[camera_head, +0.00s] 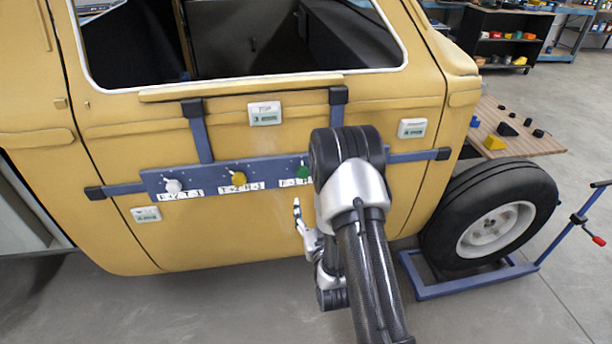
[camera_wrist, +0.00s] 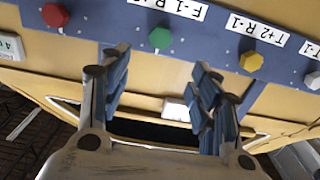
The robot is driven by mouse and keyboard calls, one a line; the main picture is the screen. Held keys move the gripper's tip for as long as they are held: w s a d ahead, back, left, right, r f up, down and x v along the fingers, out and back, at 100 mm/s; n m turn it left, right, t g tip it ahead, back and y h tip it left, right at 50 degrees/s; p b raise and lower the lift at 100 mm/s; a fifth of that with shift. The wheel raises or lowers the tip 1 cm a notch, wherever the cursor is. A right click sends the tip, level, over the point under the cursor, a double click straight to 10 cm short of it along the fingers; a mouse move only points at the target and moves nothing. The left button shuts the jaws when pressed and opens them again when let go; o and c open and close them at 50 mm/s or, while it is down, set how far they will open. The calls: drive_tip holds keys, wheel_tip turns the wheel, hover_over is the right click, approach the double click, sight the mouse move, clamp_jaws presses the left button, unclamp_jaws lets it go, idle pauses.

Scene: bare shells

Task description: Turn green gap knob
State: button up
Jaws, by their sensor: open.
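The green knob (camera_head: 303,172) is on a blue panel (camera_head: 208,173) fixed across the yellow vehicle door, partly covered by my arm in the head view. In the wrist view, which looks upside down, the green knob (camera_wrist: 160,38) is beyond and between my two fingers. My gripper (camera_wrist: 161,72) is open and empty, apart from the knob. In the head view my gripper (camera_head: 298,212) is just below the green knob. A label starting "F-1 R" (camera_wrist: 170,7) belongs by the green knob; its end is cut off.
A yellow knob (camera_wrist: 250,61) and a white knob (camera_head: 173,186) are on one side of the green one, a red knob (camera_wrist: 55,15) on the other. Small display boxes (camera_head: 264,113) are on the door. A wheel (camera_head: 490,222) on a blue stand is at the right.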

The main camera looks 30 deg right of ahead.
sight(304, 174)
drive_tip(key=b+x, duration=0.2)
drive_tip(key=x, duration=1.2)
drive_tip(key=shift+w+d, duration=0.1)
drive_tip(key=shift+w, duration=0.2)
drive_tip(key=shift+c, duration=0.3)
drive_tip(key=c, duration=1)
